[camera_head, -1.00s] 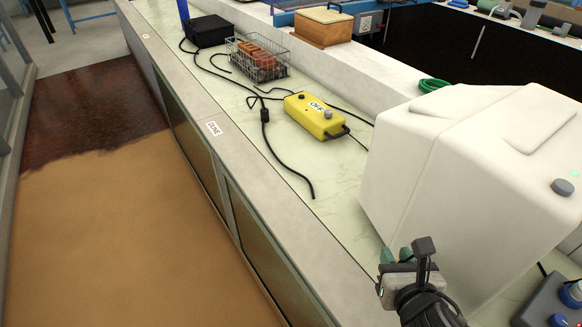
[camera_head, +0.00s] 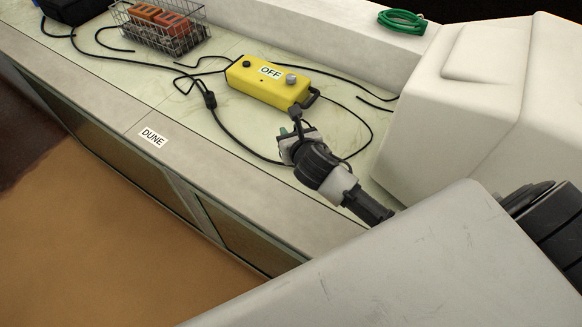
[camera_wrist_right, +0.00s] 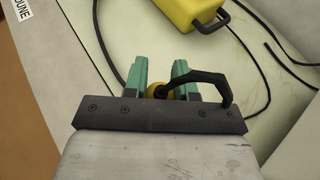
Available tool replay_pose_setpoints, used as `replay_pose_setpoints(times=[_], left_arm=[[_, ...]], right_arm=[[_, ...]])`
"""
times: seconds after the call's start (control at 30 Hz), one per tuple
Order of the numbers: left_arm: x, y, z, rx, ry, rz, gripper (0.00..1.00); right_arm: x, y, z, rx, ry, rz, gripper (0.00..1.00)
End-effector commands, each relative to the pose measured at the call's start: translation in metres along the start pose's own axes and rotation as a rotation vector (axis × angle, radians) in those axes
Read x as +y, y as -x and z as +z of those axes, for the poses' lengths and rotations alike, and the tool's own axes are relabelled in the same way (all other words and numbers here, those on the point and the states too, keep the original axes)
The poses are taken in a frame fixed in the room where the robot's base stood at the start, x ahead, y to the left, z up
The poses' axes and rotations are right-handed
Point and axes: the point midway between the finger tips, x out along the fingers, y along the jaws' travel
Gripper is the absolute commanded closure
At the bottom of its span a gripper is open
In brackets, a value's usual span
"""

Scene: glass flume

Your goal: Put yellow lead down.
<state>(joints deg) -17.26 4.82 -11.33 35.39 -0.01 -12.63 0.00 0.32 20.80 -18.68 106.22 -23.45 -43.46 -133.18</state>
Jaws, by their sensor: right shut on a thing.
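My right gripper (camera_head: 292,140) is over the pale bench top, just in front of the yellow box marked OFF (camera_head: 268,82). In the right wrist view its green-lined jaws (camera_wrist_right: 161,74) are shut on the yellow lead (camera_wrist_right: 190,91). Only a little yellow shows, low between the jaws. A black strand (camera_wrist_right: 212,76) arches from there to the right and bends down at the gripper body. The rest of the lead is hidden, and I cannot tell whether it touches the bench. My left gripper is not in view.
A wire basket (camera_head: 193,35) with orange items stands farther left. A large white container (camera_head: 480,110) stands right. Bare bench lies left of the gripper.

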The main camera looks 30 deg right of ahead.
Motion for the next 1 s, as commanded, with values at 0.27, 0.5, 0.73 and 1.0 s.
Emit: replay_pose_setpoints(times=[0.27, 0.5, 0.73, 1.0], left_arm=[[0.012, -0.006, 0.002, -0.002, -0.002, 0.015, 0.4], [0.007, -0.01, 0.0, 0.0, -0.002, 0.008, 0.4], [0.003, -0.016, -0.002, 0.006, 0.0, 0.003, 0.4], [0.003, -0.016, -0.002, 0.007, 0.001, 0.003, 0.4]], right_arm=[[-0.002, -0.027, -0.039, 0.009, -0.015, -0.006, 0.97], [-0.002, -0.038, -0.064, 0.006, -0.011, -0.006, 0.97], [-0.002, -0.049, -0.093, 0.007, -0.013, -0.005, 0.97], [-0.002, -0.05, -0.096, 0.004, -0.009, -0.004, 0.97]])
